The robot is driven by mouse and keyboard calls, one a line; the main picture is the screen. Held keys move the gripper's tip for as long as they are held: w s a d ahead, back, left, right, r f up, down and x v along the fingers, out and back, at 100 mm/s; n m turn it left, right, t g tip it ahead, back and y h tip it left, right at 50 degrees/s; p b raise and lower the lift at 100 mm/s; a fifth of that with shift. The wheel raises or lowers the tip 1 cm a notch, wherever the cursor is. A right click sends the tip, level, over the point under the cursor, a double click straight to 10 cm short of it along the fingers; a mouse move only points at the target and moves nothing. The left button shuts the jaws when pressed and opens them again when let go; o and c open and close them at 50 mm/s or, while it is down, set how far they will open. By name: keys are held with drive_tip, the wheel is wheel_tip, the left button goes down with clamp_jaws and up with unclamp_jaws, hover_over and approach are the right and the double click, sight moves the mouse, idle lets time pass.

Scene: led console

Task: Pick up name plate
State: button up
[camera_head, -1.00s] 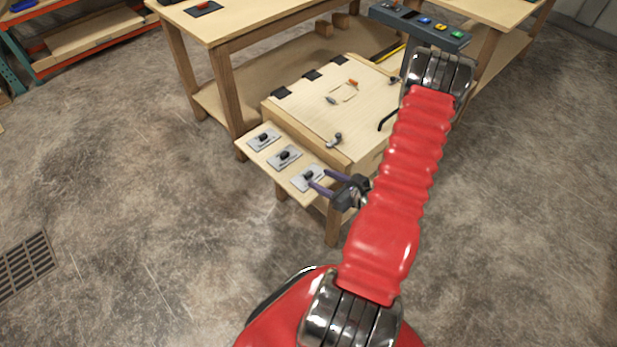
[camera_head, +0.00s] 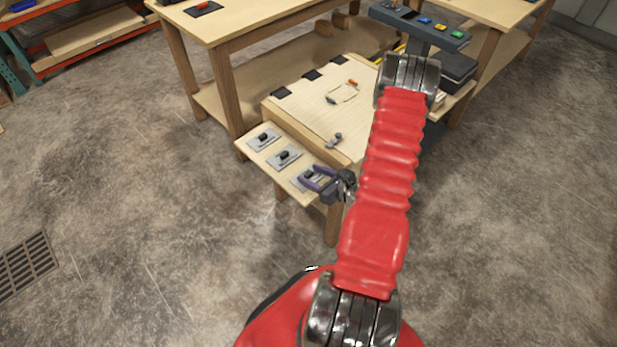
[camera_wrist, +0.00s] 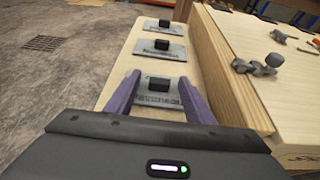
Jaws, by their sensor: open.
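Three grey name plates with black knobs lie in a row on a narrow wooden shelf (camera_head: 259,153). The nearest plate (camera_wrist: 146,90) lies between my gripper's purple fingers in the wrist view; its black knob (camera_wrist: 159,82) stands just ahead of the fingertips' gap. The middle plate (camera_head: 284,157) and the far plate (camera_head: 264,138) lie beyond it, and they also show in the wrist view (camera_wrist: 160,48) and (camera_wrist: 158,27). My gripper (camera_head: 311,178) is open and empty over the nearest plate, partly hiding it in the head view. Whether the fingers touch it I cannot tell.
A wooden box (camera_head: 305,105) with a metal latch (camera_head: 334,141) stands right beside the shelf. A console (camera_head: 420,27) with coloured buttons is at the back right. Workbenches (camera_head: 225,30) stand behind.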

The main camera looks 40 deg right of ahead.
drive_tip(key=shift+c, duration=0.5)
drive_tip(key=c, duration=1)
